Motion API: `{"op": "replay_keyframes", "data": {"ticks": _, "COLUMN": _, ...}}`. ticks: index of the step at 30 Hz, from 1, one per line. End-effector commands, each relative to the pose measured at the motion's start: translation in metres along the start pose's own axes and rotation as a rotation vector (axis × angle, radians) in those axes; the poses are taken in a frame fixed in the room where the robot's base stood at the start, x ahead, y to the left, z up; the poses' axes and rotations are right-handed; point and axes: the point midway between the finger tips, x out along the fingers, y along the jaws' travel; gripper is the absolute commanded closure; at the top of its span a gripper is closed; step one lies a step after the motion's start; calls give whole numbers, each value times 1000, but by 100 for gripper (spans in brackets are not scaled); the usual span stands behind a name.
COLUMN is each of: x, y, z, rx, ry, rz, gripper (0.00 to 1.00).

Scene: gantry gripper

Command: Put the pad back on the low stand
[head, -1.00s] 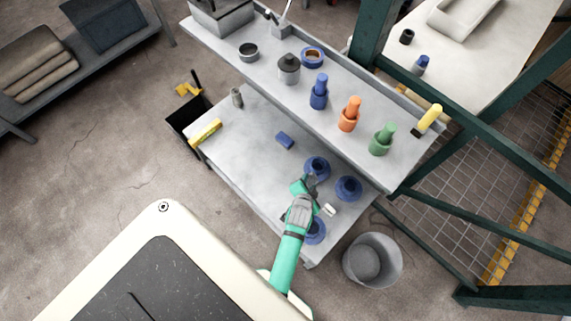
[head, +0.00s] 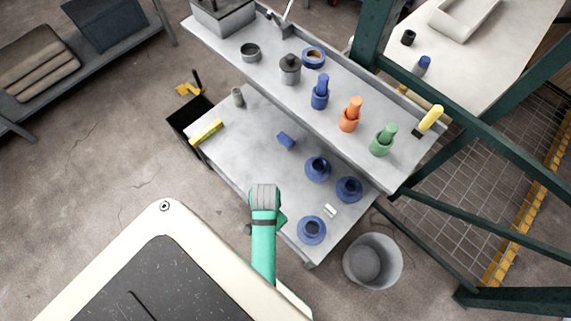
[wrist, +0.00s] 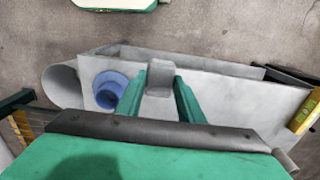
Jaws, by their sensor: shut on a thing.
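My gripper (wrist: 160,84) shows in the wrist view as two green fingers closed on a grey block, which I take to be the pad (wrist: 160,76). In the head view my wrist hides the fingers and the pad, over the near edge of the lower shelf. Three blue round stands with dark centres sit on that shelf: a far one (head: 317,168), a right one (head: 349,189) and a near one (head: 312,230). A blue stand (wrist: 108,90) shows left of the fingers in the wrist view, apart from the pad. I cannot tell which is the low stand.
The lower shelf (head: 250,150) also holds a blue block (head: 286,141), a small white piece (head: 330,210) and a yellow level (head: 206,132). The upper shelf (head: 270,95) overhangs its back and carries blue, orange and green parts. A grey bin (head: 372,262) stands at the right.

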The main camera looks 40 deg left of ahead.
Motion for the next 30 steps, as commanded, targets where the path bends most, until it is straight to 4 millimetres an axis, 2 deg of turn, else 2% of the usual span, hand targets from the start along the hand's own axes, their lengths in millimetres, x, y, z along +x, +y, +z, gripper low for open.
{"op": "replay_keyframes", "data": {"ticks": 3, "x": 11, "y": -9, "z": -25, "rx": 2, "ry": 1, "rz": -1, "gripper": 90}}
{"op": "replay_keyframes", "data": {"ticks": 11, "x": 36, "y": -27, "z": -76, "rx": 2, "ry": 0, "rz": -1, "gripper": 90}}
{"op": "replay_keyframes", "data": {"ticks": 15, "x": 61, "y": -32, "z": -94, "rx": 2, "ry": -1, "rz": 0, "gripper": 90}}
{"op": "replay_keyframes", "data": {"ticks": 21, "x": 82, "y": -38, "z": -110, "rx": 1, "ry": 0, "rz": -1, "gripper": 90}}
{"op": "replay_keyframes", "data": {"ticks": 26, "x": 90, "y": -41, "z": -117, "rx": 0, "ry": 0, "rz": -1, "gripper": 90}}
{"op": "replay_keyframes", "data": {"ticks": 30, "x": 110, "y": -41, "z": -118, "rx": 0, "ry": -2, "rz": 0, "gripper": 90}}
